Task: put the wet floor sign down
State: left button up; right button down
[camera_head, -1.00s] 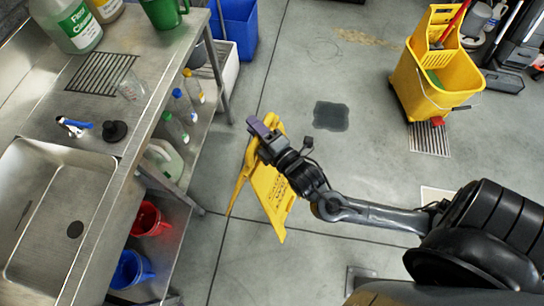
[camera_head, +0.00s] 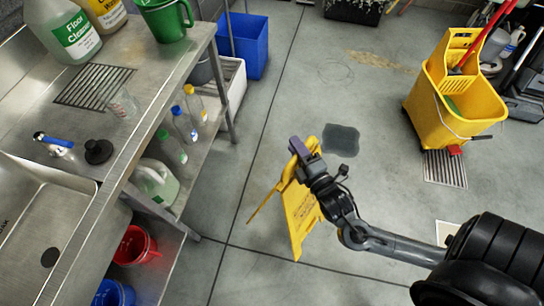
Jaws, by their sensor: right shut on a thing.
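The yellow wet floor sign (camera_head: 300,215) is in the middle of the head view, with its two panels spread apart at the bottom. My right gripper (camera_head: 300,148) is shut on the top of the sign and hides part of it. The sign looks upright or slightly tilted; I cannot tell whether its feet touch the floor. A dark grey square pad (camera_head: 341,140) lies on the floor just beyond the gripper. My left gripper is not in view.
A steel sink bench (camera_head: 120,135) with bottles and buckets runs along the left. A yellow mop bucket (camera_head: 455,105) stands at the right by a floor drain (camera_head: 445,168). A blue bin (camera_head: 243,45) is at the back. The grey floor between is open.

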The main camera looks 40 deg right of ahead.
jog(key=w+a+f+b, duration=0.2)
jog(key=w+f+b, duration=0.3)
jog(key=w+f, duration=0.3)
jog(key=shift+a+f+b, duration=0.25)
jog(key=shift+f+b, duration=0.05)
dwell(0.3)
jog(key=shift+f, duration=0.25)
jog(key=c, duration=0.9)
grip_release()
jog(key=shift+f, duration=0.2)
jog(key=shift+o, duration=0.2)
